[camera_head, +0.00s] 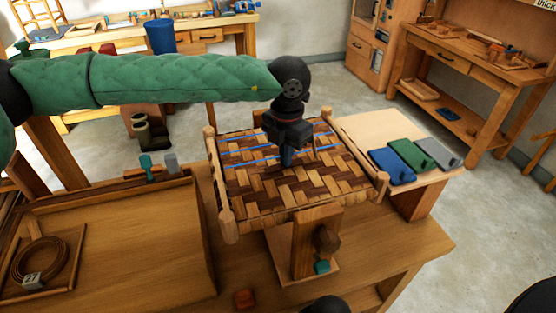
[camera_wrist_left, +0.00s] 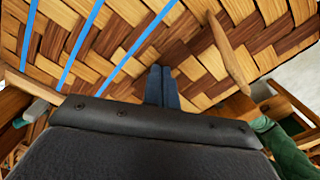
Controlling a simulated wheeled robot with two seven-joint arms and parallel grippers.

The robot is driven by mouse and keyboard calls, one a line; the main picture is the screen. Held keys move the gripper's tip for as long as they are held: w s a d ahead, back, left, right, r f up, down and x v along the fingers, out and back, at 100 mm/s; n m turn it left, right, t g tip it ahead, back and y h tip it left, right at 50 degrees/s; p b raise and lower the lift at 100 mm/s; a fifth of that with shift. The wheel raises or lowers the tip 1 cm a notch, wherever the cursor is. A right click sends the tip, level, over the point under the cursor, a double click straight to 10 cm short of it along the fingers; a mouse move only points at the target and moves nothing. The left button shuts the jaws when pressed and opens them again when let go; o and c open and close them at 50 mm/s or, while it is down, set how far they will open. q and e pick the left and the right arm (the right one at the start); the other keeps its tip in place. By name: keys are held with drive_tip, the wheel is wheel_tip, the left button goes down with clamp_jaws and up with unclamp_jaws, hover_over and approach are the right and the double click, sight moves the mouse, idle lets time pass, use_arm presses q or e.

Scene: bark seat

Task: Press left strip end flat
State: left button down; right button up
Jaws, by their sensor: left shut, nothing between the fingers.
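The woven bark seat (camera_head: 285,195) has light and dark strips in a wooden frame on the bench, with blue lines across its far part. My left gripper (camera_head: 287,160) is over the middle of the seat, fingers pointing down. In the left wrist view the fingers (camera_wrist_left: 162,86) are together with nothing between them, close to the weave (camera_wrist_left: 130,45); contact cannot be told. A pale tapered wooden piece (camera_wrist_left: 230,55) lies right of the fingers. I cannot tell which piece is the left strip end. My right gripper is not in view.
Blue, green and grey tools (camera_head: 410,155) lie on the side board right of the seat. A wooden post with a knob (camera_head: 327,240) stands before the seat.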

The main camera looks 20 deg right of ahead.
use_arm(q)
drive_tip(key=shift+f, duration=0.2)
drive_tip(key=shift+r, duration=0.1)
wheel_tip(320, 180, up, 8)
idle(1.2)
